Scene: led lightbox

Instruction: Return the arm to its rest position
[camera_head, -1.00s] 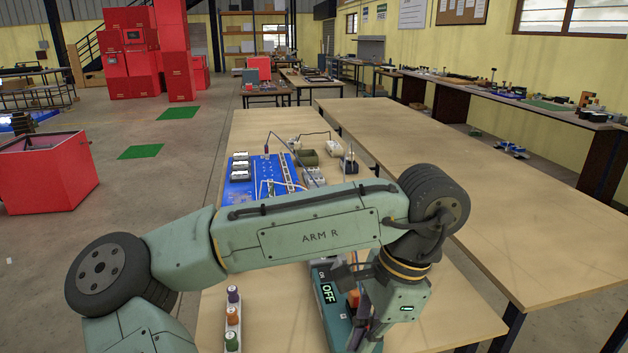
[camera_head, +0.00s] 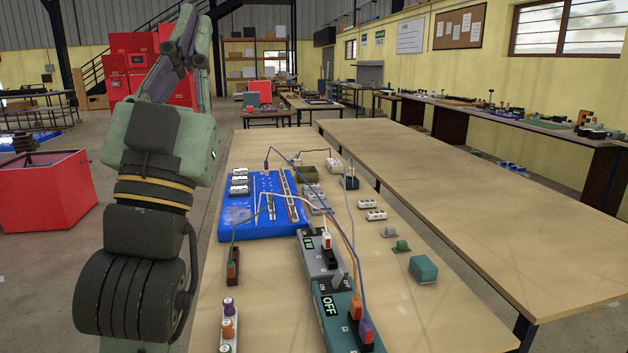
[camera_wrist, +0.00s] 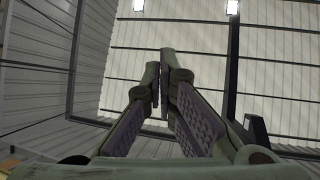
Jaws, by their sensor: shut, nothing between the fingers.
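My gripper (camera_head: 188,38) points upward at the upper left of the head view, above the floor to the left of the workbench. Its fingers are together and hold nothing. In the wrist view my gripper (camera_wrist: 162,80) shows shut against the ceiling and a corrugated wall, with no object near it. My arm stands folded upright at the left of the head view, its wheel-like joint low and the wrist above.
The workbench (camera_head: 430,320) carries a blue board (camera_head: 262,222) with wires, a grey box (camera_head: 318,262) and a teal box (camera_head: 338,325) reading OFF. A teal block (camera_head: 423,270) lies at right. A red bin (camera_head: 45,190) stands left. A second table (camera_head: 480,180) is bare.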

